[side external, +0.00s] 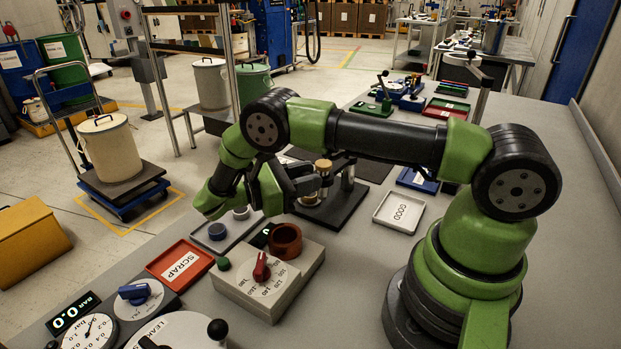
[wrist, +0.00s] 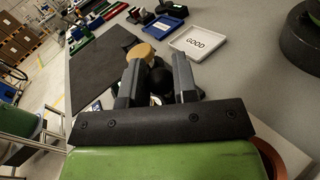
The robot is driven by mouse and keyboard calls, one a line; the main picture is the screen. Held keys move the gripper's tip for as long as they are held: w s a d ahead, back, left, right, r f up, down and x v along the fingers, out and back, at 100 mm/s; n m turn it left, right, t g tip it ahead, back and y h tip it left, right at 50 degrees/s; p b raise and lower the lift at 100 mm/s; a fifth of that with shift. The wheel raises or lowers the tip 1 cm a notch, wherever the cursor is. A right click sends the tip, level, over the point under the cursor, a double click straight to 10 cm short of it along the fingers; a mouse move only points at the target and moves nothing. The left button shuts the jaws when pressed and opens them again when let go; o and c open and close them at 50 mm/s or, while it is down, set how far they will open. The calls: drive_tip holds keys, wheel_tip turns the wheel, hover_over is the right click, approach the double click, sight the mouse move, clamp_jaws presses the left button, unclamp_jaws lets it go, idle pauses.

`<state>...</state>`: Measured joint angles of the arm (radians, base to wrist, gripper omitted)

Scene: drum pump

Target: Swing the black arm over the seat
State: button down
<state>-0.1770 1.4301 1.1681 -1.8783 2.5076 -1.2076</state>
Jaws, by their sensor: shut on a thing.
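My gripper (side external: 312,183) is at the small stand on a black base plate (side external: 342,206), in the middle of the side view. In the wrist view my gripper (wrist: 158,72) has its two dark fingers on either side of a round black knob (wrist: 160,81), shut on it. I take this knob to be the end of the black arm; the rest of the arm is mostly hidden by my fingers. A tan round cap (side external: 323,165) stands just beyond the fingers; it also shows in the wrist view (wrist: 139,51). The seat cannot be made out clearly; a pale metal piece (side external: 311,198) shows low beside my fingers.
A white GOOD tray (side external: 399,211) lies right of the stand. A grey box with a red knob (side external: 262,268) and a brown ring (side external: 286,240) stands in front. A red SCRAP tray (side external: 180,265) lies left. The bench right of the GOOD tray is partly clear.

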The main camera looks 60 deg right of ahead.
idle(0.4)
drive_tip(key=c, duration=0.9)
unclamp_jaws()
